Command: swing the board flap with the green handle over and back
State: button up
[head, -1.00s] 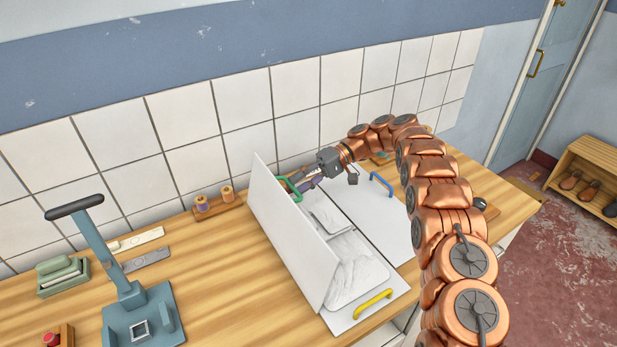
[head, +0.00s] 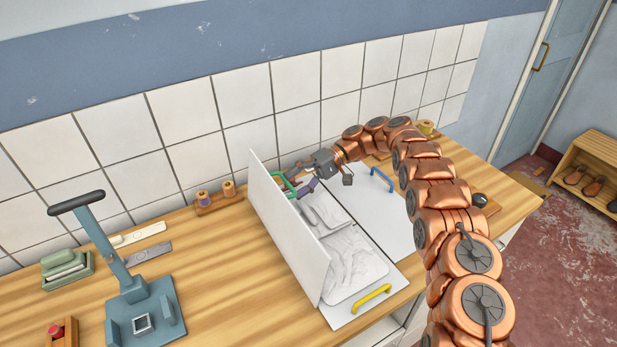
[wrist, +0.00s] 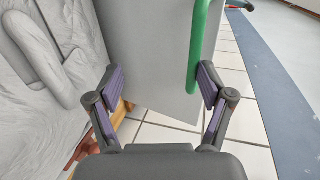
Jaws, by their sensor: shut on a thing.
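The white board flap (head: 283,225) stands steeply on edge in the head view, beside a white bed with pale, wrinkled padding (head: 365,262). My gripper (head: 297,188) is at the handle from the right side. The exact contact is partly hidden.
A yellow handle (head: 371,298) and a blue handle (head: 381,180) sit on neighbouring white boards. A blue-grey press (head: 143,312) with a tall lever stands on the bench at left. Thread spools (head: 216,195) stand behind the flap by the tiled wall. Bare wood lies left of the flap.

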jog(key=shift+o, duration=0.8)
jog(key=shift+a+f, duration=0.3)
jog(key=shift+a, duration=0.1)
jog(key=shift+w+a, duration=0.1)
jog(key=shift+w, duration=0.1)
jog(key=shift+c, duration=1.2)
jog(key=d, duration=0.2)
jog(key=shift+w+d+r, duration=0.15)
jog(key=shift+d+r, duration=0.15)
jog(key=shift+r, duration=0.1)
jog(key=shift+c, duration=1)
jog(key=shift+a, duration=0.3)
